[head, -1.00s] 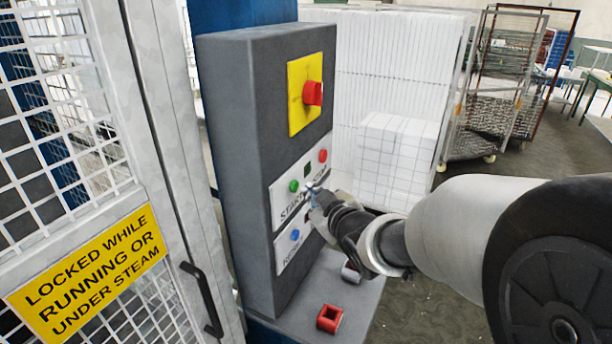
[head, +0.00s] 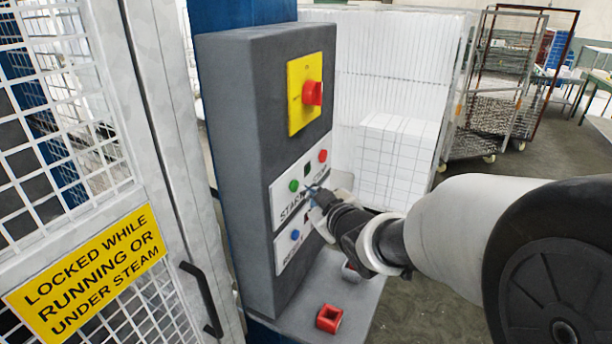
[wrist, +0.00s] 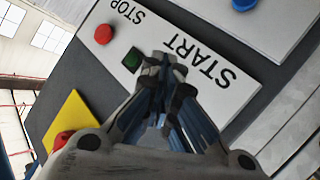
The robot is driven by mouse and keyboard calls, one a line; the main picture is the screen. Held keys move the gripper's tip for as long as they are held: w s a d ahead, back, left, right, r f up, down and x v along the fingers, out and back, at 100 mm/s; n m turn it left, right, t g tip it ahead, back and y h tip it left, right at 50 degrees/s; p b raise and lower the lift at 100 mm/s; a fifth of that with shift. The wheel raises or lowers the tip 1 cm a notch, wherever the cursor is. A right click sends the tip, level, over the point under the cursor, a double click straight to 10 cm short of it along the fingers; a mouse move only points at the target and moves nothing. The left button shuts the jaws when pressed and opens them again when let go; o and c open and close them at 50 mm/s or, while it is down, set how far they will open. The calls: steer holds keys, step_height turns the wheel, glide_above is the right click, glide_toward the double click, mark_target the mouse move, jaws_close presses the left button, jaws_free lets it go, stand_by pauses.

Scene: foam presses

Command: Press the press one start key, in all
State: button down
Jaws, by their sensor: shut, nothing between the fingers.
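The press control panel is a white plate (head: 283,212) marked START and STOP on a grey box. The round green start key (head: 293,186) sits above the START lettering. My gripper (head: 314,190) is shut and empty, with its tips in front of the plate, a little right of and below the green key in the head view. In the wrist view, the shut fingertips (wrist: 165,65) lie over the plate beside START and hide the area where the green key sits. I cannot tell whether they touch it.
The red stop button (head: 323,156) and a dark square (head: 307,170) are nearby. A blue button (head: 295,235) is on the plate below. A red rotary switch (head: 313,93) is above. A mesh gate (head: 110,170) stands left; a red square piece (head: 329,318) lies on the ledge.

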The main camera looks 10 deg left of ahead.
steer(key=shift+w+a, duration=0.1)
steer(key=shift+a, duration=0.2)
steer(key=shift+w+a+b, duration=0.15)
steer(key=shift+a+b, duration=0.3)
steer(key=shift+b, duration=0.15)
stand_by(0.4)
steer(key=shift+d, duration=0.1)
steer(key=shift+s+d, duration=0.3)
steer(key=shift+d, duration=0.45)
steer(key=shift+s+d+p, duration=0.25)
steer(key=shift+s+d, duration=0.05)
steer(key=shift+d, duration=0.5)
steer(key=shift+s+d+p, duration=0.25)
steer(key=shift+d+p, duration=0.05)
steer(key=shift+d, duration=0.45)
steer(key=shift+s+d+p, duration=0.25)
steer(key=shift+s+d, duration=0.05)
steer(key=shift+d, duration=0.5)
